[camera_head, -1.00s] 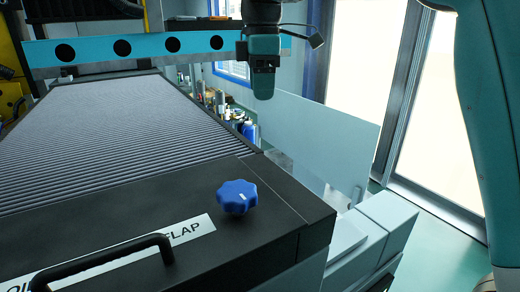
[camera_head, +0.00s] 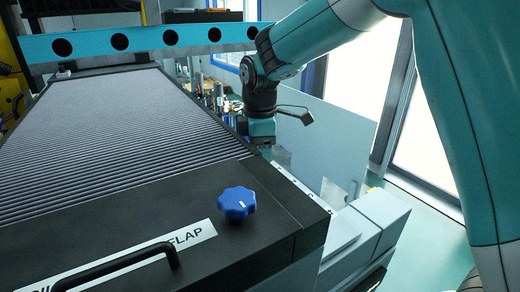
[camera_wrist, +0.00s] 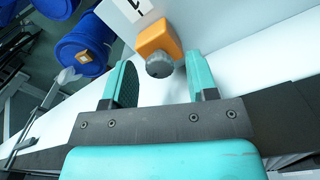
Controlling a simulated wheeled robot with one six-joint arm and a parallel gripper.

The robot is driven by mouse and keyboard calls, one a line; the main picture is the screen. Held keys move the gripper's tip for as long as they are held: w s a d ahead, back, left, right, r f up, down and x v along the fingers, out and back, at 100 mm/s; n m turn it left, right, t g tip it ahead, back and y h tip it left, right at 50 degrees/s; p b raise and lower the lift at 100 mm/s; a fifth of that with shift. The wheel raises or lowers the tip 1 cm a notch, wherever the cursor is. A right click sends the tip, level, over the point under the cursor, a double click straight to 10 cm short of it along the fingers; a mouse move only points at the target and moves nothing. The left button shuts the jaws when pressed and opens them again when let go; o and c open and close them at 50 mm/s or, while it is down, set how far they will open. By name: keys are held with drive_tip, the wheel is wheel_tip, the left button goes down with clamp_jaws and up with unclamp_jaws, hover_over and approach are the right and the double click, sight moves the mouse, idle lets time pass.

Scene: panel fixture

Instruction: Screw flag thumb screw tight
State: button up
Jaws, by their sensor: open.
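In the wrist view an orange block-like tab (camera_wrist: 158,38) with a grey round end (camera_wrist: 159,66) stands by a pale wall. It looks like the flag thumb screw, though I cannot be sure. My gripper (camera_wrist: 159,84) is open, with one teal finger on each side of the grey end in the picture. No contact shows, and I cannot tell the depth between them. In the head view my gripper (camera_head: 262,130) hangs pointing down beyond the black fixture's right edge. Its fingertips are hard to make out there.
A blue star knob (camera_head: 237,203) sits on the black panel (camera_head: 265,235) beside a FLAP label (camera_head: 190,236) and a black handle (camera_head: 120,262). Blue containers (camera_wrist: 85,48) stand at the wrist view's upper left. A pale upright panel (camera_head: 335,135) stands behind my gripper.

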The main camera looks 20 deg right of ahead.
drive_tip(key=c, duration=0.9)
